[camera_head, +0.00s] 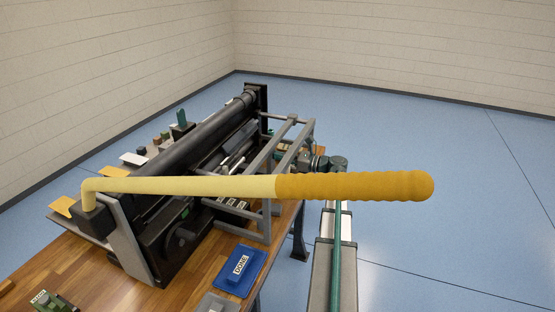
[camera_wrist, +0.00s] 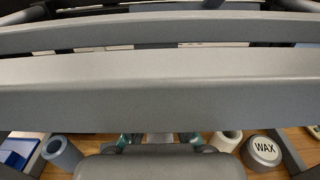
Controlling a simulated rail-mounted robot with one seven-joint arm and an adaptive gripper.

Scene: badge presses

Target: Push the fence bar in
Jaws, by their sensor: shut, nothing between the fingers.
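The fence bar is part of a grey tubular frame (camera_head: 293,135) on the right side of the black press (camera_head: 165,225). In the wrist view, a wide grey bar (camera_wrist: 160,88) crosses the whole picture close up, with a thinner bar (camera_wrist: 160,35) beyond it. My gripper (camera_wrist: 158,140) shows low in the wrist view as teal parts around the middle, just below the wide bar. It is shut and empty. In the head view my arm's end (camera_head: 320,162) is at the frame's right side, partly hidden by the frame. I cannot tell whether it touches the bar.
A long yellow lever with an orange grip (camera_head: 355,187) crosses the head view in front of the frame. A blue DONE tray (camera_head: 225,285) lies on the wooden table (camera_head: 75,260). A WAX container (camera_wrist: 264,151) and grey cups (camera_wrist: 62,152) stand near my gripper.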

